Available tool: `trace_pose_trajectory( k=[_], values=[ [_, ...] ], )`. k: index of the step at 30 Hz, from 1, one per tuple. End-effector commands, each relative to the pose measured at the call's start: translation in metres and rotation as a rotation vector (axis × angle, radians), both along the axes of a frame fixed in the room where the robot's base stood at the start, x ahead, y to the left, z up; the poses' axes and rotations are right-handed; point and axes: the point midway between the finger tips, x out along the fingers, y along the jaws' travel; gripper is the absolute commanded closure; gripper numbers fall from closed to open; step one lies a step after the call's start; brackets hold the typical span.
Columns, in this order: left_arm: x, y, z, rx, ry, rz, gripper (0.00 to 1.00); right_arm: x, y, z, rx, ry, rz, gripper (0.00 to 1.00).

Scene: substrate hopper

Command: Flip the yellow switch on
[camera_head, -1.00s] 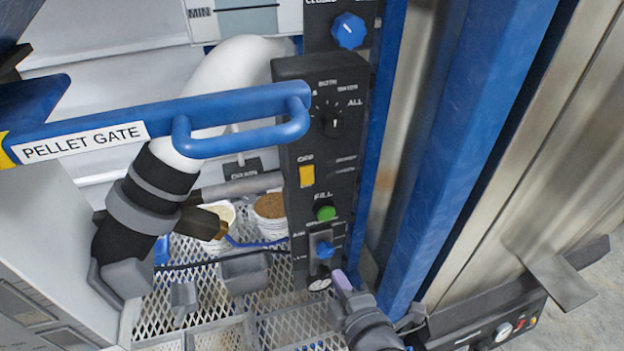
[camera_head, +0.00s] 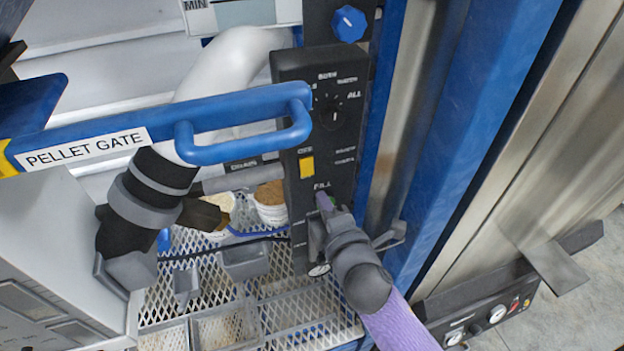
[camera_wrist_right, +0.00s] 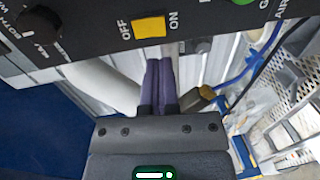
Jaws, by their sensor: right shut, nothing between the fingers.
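The yellow switch (camera_head: 306,166) is a small rocker on the black control panel (camera_head: 342,158), with OFF printed above it. The wrist view also shows the yellow switch (camera_wrist_right: 148,27), between the words OFF and ON. I cannot tell which way it is tipped. My right gripper (camera_head: 325,202) is in front of the panel, below and to the right of the switch. Its purple fingers (camera_wrist_right: 158,72) are shut with nothing between them; their tips appear just below the switch in the wrist view, with no clear contact. My left gripper does not show.
A blue handle bar marked PELLET GATE (camera_head: 150,131) crosses in front of the panel's left edge. A dark selector knob (camera_head: 333,116) sits above the switch. A green button (camera_wrist_right: 240,2) is beside it. A blue post (camera_head: 470,150) stands right of the panel.

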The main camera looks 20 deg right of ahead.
Motion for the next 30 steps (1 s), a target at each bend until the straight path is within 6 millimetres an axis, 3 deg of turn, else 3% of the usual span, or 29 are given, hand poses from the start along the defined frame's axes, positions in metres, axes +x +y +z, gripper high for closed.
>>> trace_pose_trajectory(
  k=[6,10,23,27,30],
  values=[
    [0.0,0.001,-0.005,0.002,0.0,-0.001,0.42,0.043,0.002,-0.006,0.001,-0.001,0.001,1.0],
    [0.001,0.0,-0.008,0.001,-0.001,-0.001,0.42,0.058,0.002,-0.008,0.001,0.0,0.001,1.0],
    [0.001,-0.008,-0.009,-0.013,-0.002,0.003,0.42,0.065,0.003,-0.009,0.001,0.0,0.001,1.0],
    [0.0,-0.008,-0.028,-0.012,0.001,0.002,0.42,0.069,0.003,-0.015,0.005,-0.044,0.001,1.0],
    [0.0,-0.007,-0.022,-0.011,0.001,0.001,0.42,0.069,0.003,-0.01,0.004,-0.042,0.001,1.0]
  ],
)
